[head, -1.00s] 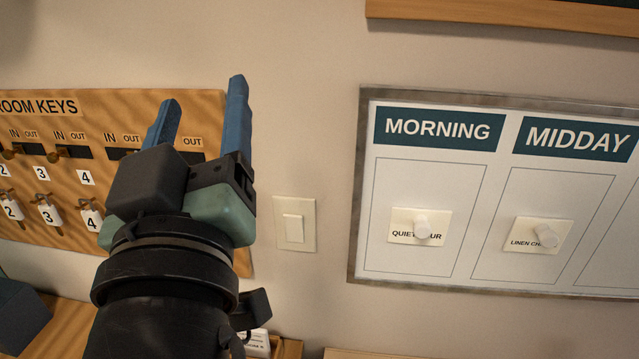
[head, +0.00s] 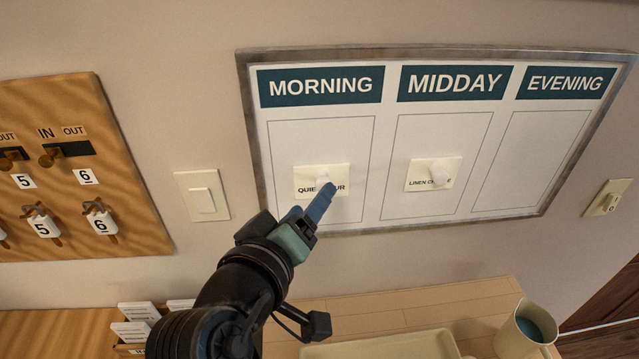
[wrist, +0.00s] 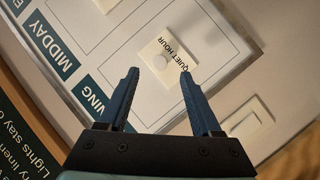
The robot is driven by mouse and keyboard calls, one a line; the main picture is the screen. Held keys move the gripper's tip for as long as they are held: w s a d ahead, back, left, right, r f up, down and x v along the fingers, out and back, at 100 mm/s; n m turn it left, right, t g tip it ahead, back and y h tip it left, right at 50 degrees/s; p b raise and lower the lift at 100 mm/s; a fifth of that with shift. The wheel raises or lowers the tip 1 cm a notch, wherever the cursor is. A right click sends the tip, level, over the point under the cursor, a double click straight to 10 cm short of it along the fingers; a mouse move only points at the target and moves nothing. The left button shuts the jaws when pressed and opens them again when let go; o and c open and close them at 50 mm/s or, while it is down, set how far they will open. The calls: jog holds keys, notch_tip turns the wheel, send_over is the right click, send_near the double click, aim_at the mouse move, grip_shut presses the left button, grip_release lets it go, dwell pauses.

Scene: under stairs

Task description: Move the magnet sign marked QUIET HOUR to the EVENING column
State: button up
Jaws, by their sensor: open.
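The QUIET HOUR magnet sign (head: 305,181), a cream card with a white knob, is in the MORNING column of the framed whiteboard (head: 395,223). It also shows in the wrist view (wrist: 178,48), its knob just ahead of and between the fingertips. My gripper (head: 316,198) is open, its blue fingers reaching toward the knob; the wrist view shows the gripper (wrist: 158,74) with nothing held. A finger overlaps the sign's lower part in the head view; contact cannot be told. The EVENING column (head: 528,160) at the right is empty.
A light switch (head: 203,196) and key board (head: 125,190) are left of the whiteboard. Below stand a tray (head: 385,347) and a cup (head: 510,335) on a wooden surface.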

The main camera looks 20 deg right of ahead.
jog(key=shift+p+x, duration=0.65)
jog(key=shift+x, duration=2.1)
jog(key=shift+c, duration=0.2)
grip_shut()
